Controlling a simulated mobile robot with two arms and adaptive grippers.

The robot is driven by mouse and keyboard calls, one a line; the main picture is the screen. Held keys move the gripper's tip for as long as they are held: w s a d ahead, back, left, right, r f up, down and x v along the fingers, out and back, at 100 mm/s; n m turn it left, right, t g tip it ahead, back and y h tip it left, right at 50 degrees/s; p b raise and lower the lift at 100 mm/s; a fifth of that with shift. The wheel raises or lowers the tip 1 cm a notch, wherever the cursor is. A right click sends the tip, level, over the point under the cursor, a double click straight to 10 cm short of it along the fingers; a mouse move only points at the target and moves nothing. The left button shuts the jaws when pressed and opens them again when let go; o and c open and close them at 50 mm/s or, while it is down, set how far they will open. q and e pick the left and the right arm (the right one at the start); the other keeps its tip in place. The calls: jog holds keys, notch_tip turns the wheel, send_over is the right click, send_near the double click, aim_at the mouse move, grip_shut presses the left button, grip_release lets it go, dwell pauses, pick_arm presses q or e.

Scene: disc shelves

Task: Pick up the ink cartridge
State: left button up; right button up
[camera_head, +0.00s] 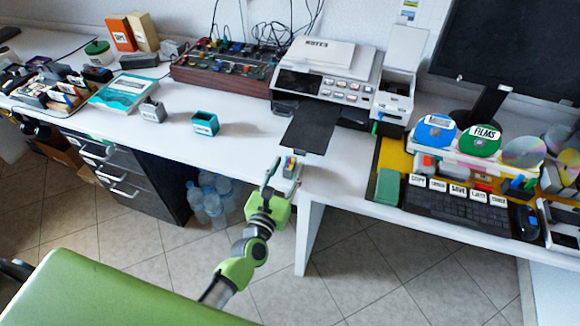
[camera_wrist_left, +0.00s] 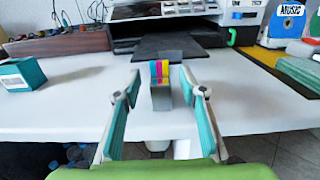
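The ink cartridge (camera_wrist_left: 160,88) is a small grey block with yellow, magenta and cyan stripes on its upper part. It stands upright near the front edge of the white desk (camera_wrist_left: 70,100). In the head view the cartridge (camera_head: 289,166) shows only partly, at my left gripper. My left gripper (camera_wrist_left: 159,80) is open, with one finger on each side of the cartridge. Gaps show between both fingers and the cartridge in the left wrist view. The left gripper also shows in the head view (camera_head: 282,174) at the desk edge. My right gripper is not in view.
A printer (camera_head: 326,80) with a black output tray (camera_head: 311,127) stands behind the cartridge. A teal box (camera_head: 205,124) and a grey box (camera_head: 152,111) stand to the left. A keyboard (camera_head: 455,206) and discs are on the right.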

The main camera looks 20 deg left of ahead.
aim_at(286, 169)
pick_arm(q)
grip_shut()
jog(key=shift+r, duration=0.1)
jog(key=shift+r, duration=0.5)
notch_tip(286, 169, up, 2)
jog(key=shift+s+a+r+p, duration=0.1)
jog(key=shift+r+p, duration=0.15)
jog(key=shift+p, duration=0.2)
jog(key=s+a+r+p, duration=0.2)
jog(key=s+a+r, duration=0.65)
jog(key=s, duration=0.25)
jog(key=s+d+r, duration=0.5)
jog(key=s+d, duration=0.2)
jog(key=s, duration=0.2)
jog(key=shift+s+y, duration=0.25)
jog(key=shift+y, duration=0.05)
